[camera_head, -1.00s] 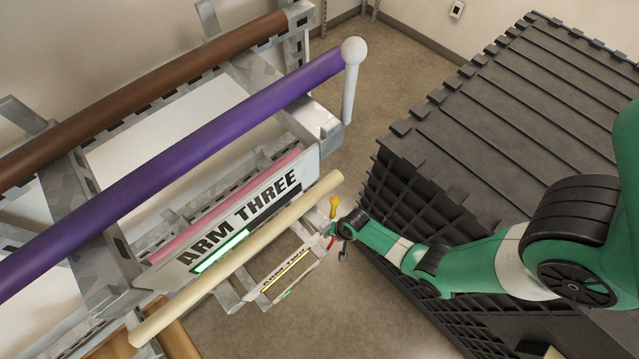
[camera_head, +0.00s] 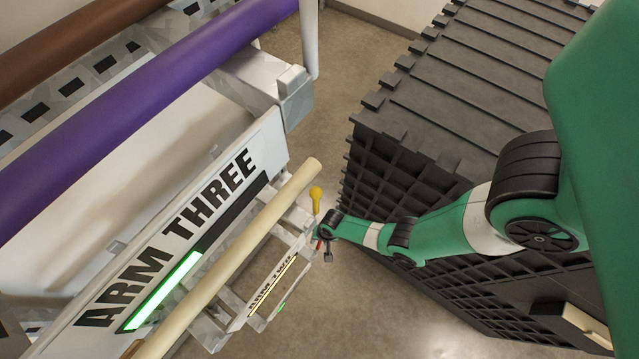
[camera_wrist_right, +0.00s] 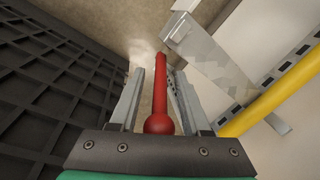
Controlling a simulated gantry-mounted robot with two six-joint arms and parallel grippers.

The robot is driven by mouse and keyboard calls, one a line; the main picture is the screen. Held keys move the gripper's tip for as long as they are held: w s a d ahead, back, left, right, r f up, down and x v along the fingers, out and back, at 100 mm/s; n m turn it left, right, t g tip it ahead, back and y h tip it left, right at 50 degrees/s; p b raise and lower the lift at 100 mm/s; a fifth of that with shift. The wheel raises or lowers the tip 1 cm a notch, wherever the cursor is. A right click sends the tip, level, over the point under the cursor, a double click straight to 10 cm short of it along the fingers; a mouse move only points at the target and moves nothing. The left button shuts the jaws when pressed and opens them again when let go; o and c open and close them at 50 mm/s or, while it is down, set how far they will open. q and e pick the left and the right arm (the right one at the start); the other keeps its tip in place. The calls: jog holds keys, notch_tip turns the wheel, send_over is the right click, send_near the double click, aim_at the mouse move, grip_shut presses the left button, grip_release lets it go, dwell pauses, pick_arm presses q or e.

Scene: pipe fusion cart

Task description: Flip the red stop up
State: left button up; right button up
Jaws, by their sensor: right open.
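The red stop (camera_wrist_right: 159,92) is a red rod with a rounded knob, lying lengthwise between the two fingers of my right gripper (camera_wrist_right: 159,76) in the right wrist view. The gripper is open, with a finger on either side of the rod; the knob is nearest the palm. In the head view, only a small red piece of the stop (camera_head: 318,244) shows beside my right gripper (camera_head: 325,252), at the end of the lower arm of the rack. The wrist partly hides it there, and its tilt is hard to tell. My left gripper is not in view.
A yellow stop (camera_head: 316,196) stands just above my right wrist. The ARM THREE plate (camera_head: 266,150), cream pipe (camera_head: 262,225) and purple pipe (camera_head: 150,107) are to the left. A large dark ribbed crate (camera_head: 400,165) stands close behind my right arm.

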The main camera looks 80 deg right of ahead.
jog(key=shift+f, duration=0.35)
jog(key=shift+w, duration=0.1)
jog(key=shift+c, duration=0.2)
grip_shut()
jog(key=shift+r, duration=0.1)
dwell(0.9)
